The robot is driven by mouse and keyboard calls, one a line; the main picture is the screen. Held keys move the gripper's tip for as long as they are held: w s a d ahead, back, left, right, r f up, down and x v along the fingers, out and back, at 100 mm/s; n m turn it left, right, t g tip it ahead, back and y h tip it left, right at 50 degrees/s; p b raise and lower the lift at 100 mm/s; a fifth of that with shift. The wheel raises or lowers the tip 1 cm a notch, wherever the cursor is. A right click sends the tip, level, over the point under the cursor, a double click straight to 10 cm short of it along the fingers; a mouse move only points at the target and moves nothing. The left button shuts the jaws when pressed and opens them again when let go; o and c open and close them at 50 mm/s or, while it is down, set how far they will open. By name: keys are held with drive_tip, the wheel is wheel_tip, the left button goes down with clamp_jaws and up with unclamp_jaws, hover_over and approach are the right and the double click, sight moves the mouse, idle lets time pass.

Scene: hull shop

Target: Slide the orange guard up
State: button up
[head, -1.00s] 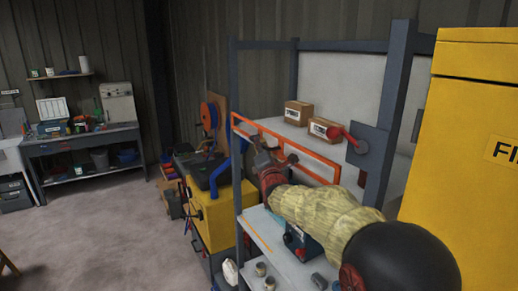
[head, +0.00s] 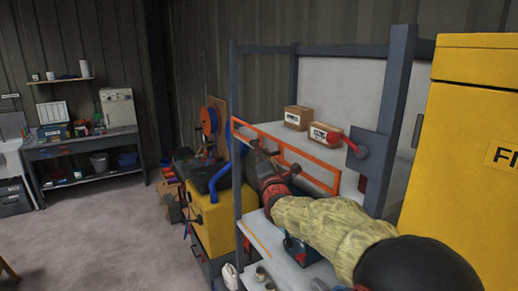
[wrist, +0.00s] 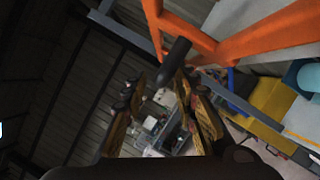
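The orange guard (head: 312,158) is a rail frame along the front of the rack's upper shelf. In the wrist view its bars (wrist: 262,38) cross the top and upper right. A dark round handle (wrist: 175,62) juts from the guard toward my gripper. My gripper (wrist: 160,85) is open, with one finger on each side of the handle's near end; I cannot tell whether either finger touches it. In the head view my gripper (head: 255,164) is at the guard's left part, and my wrist and sleeved forearm hide some of the rack below.
Two cardboard boxes (head: 297,117) and a red-handled part stand near the upper shelf. A grey rack post (head: 392,115) and a yellow cabinet (head: 470,170) close off the right. A yellow unit (head: 212,220) stands left of the rack. The floor (head: 110,235) at left is open.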

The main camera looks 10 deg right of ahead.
drive_tip(key=v, duration=0.9)
drive_tip(key=shift+s, duration=0.15)
